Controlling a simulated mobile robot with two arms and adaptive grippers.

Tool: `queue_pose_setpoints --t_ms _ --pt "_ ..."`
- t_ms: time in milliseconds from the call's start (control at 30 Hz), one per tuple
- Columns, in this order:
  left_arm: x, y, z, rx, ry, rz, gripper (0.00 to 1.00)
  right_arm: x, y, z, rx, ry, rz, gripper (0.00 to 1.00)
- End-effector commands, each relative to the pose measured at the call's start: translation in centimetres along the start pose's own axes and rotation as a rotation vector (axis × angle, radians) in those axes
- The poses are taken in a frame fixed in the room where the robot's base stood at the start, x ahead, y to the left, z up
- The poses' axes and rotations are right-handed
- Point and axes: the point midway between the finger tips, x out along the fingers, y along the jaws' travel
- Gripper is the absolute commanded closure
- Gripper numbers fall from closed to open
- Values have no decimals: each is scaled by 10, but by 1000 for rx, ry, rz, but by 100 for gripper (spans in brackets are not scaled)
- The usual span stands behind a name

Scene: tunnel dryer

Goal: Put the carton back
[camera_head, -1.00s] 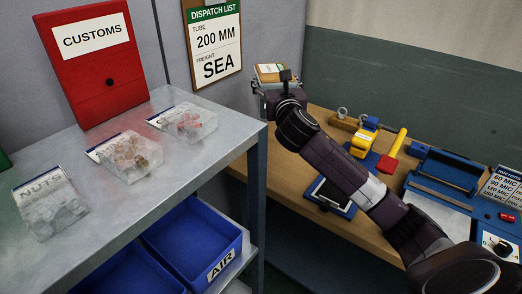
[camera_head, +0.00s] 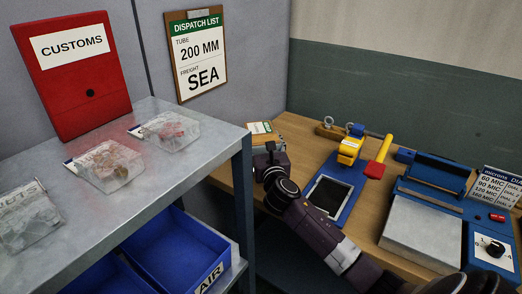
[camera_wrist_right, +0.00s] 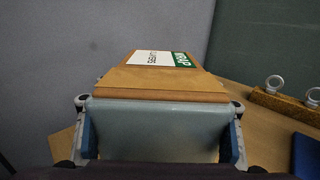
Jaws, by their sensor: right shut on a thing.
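The carton (camera_head: 262,129) is brown with a white and green label and shows at the back left corner of the wooden bench. My right gripper (camera_head: 268,152) is shut on it, and the gripper body hides its near side. In the right wrist view the carton (camera_wrist_right: 160,82) lies between the two fingers of the gripper (camera_wrist_right: 160,108), its labelled top facing up. I cannot tell whether its underside touches the bench. My left gripper is not in view.
The wooden bench (camera_head: 290,125) holds a blue-framed dark pad (camera_head: 328,194), a yellow tool (camera_head: 350,148), a red-ended tool (camera_head: 376,165) and a blue sealer (camera_head: 430,210). A dispatch clipboard (camera_head: 203,55) hangs behind.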

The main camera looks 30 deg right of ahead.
Motion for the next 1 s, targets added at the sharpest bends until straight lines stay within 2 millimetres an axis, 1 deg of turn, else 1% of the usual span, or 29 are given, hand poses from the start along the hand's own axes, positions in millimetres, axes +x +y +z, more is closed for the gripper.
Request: queue_pose_setpoints --t_ms 33,100,200,600,633,767,1000 --pt "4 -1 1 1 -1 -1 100 0 1 -10 3 1 0 89" --pt "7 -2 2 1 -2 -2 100 0 0 -20 4 0 -1 89" --pt "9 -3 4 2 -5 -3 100 0 0 -28 2 -2 1 89" --pt "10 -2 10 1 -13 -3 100 0 0 -32 0 -3 0 89" --pt "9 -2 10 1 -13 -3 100 0 0 -36 0 4 0 32" --pt "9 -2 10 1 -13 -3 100 0 0 -36 0 4 0 18" --pt "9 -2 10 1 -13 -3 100 0 0 -36 1 4 0 18"
